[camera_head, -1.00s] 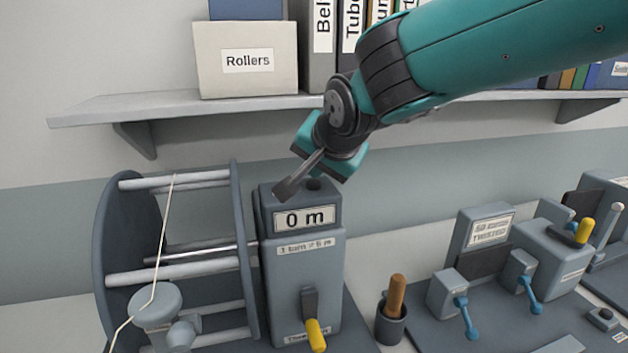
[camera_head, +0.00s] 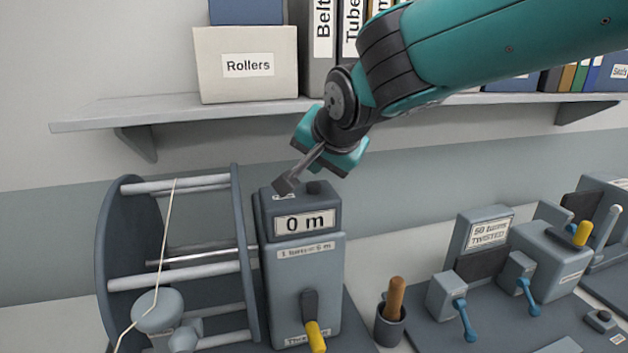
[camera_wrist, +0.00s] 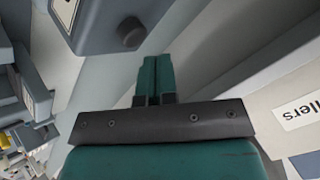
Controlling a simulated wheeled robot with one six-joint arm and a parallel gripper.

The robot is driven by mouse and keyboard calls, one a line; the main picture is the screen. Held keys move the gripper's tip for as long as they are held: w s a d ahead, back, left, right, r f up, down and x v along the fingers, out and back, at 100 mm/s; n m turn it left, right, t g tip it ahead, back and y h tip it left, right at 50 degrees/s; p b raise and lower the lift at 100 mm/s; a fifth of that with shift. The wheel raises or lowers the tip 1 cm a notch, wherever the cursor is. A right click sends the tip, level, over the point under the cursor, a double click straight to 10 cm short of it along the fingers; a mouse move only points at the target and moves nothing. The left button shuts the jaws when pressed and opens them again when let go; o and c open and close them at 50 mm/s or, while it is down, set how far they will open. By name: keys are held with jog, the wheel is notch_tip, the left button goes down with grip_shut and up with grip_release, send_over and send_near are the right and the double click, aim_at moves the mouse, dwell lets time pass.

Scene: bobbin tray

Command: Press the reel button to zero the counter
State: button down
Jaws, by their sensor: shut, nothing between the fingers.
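My gripper (camera_head: 287,184) is shut and empty. In the wrist view the shut teal fingers (camera_wrist: 154,75) appear apart from the button.
A shelf (camera_head: 210,108) with a "Rollers" box (camera_head: 247,85) and binders is on the wall behind my arm. A yellow-handled crank (camera_head: 315,335) sticks out of the counter's front. A cup (camera_head: 390,325) with a wooden handle and another machine (camera_head: 545,255) stand to the right.

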aim_at(317, 184)
jog(key=shift+r+p, duration=1.7)
jog(key=shift+r, duration=0.85)
jog(key=shift+f, duration=0.1)
